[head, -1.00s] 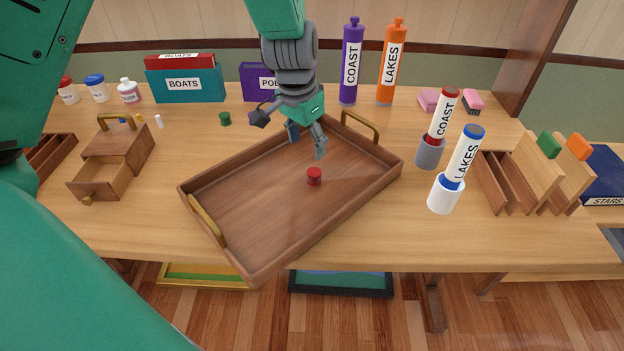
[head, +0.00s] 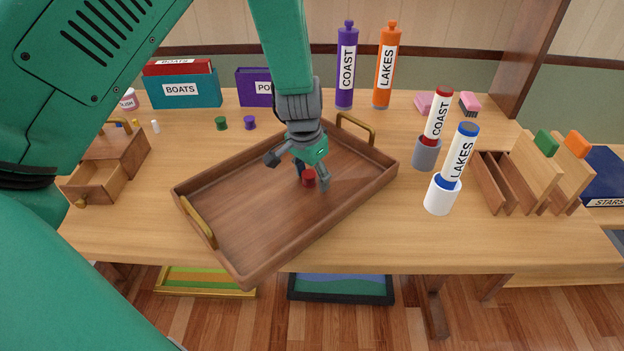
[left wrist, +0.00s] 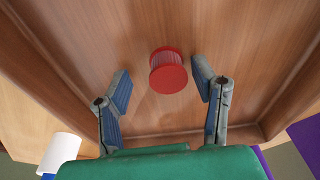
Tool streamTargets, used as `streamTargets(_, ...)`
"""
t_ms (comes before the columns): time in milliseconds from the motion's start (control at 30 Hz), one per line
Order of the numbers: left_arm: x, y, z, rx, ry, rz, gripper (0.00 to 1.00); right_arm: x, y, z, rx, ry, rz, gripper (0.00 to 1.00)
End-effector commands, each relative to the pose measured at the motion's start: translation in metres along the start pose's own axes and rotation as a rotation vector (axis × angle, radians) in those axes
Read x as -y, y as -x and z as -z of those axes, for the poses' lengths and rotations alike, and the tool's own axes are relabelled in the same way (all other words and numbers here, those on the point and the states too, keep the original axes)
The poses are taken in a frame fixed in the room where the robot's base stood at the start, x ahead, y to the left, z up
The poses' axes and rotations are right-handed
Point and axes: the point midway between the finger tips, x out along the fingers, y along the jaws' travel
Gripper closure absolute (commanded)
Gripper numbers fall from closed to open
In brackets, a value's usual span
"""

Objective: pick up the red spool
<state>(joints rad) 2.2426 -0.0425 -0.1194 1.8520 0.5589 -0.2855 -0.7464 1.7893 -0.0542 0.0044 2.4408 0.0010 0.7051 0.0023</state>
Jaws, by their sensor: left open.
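The red spool (head: 309,178) stands upright on the floor of the wooden tray (head: 240,225). My left gripper (head: 311,183) is low over the tray, with its fingers close around the spool in the head view. In the left wrist view the red spool (left wrist: 168,72) lies a little beyond the fingertips, centred between the two open fingers of my left gripper (left wrist: 161,88). My right gripper is not in view.
The tray has raised walls and brass handles (head: 199,222). A green spool (head: 221,123) and a purple spool (head: 250,122) stand behind it. A white holder (head: 440,196) and a grey holder (head: 426,155) with labelled tubes stand right of it. A small drawer box (head: 110,165) is at left.

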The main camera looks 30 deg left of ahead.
Motion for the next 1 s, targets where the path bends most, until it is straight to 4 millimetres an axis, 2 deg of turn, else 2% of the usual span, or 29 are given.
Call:
streamTargets(33,0.002,-0.001,0.000,0.000,0.002,-0.002,0.47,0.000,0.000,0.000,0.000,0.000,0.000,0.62)
streamTargets(67,0.002,-0.001,-0.001,0.000,0.002,-0.002,0.54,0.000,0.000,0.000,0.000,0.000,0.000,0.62)
streamTargets(100,0.002,-0.001,-0.001,0.000,0.002,-0.002,0.68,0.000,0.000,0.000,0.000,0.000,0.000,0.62)
streamTargets(167,0.003,-0.001,-0.001,0.000,0.003,-0.004,0.86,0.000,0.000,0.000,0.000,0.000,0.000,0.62)
streamTargets(667,0.001,0.001,-0.001,0.003,0.002,-0.001,0.87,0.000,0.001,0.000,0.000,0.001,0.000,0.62)
streamTargets(767,0.002,0.012,0.002,0.000,0.000,-0.001,0.87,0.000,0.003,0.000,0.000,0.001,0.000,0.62)
streamTargets(1000,0.002,0.061,0.009,-0.003,0.001,-0.001,0.87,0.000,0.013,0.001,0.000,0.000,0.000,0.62)
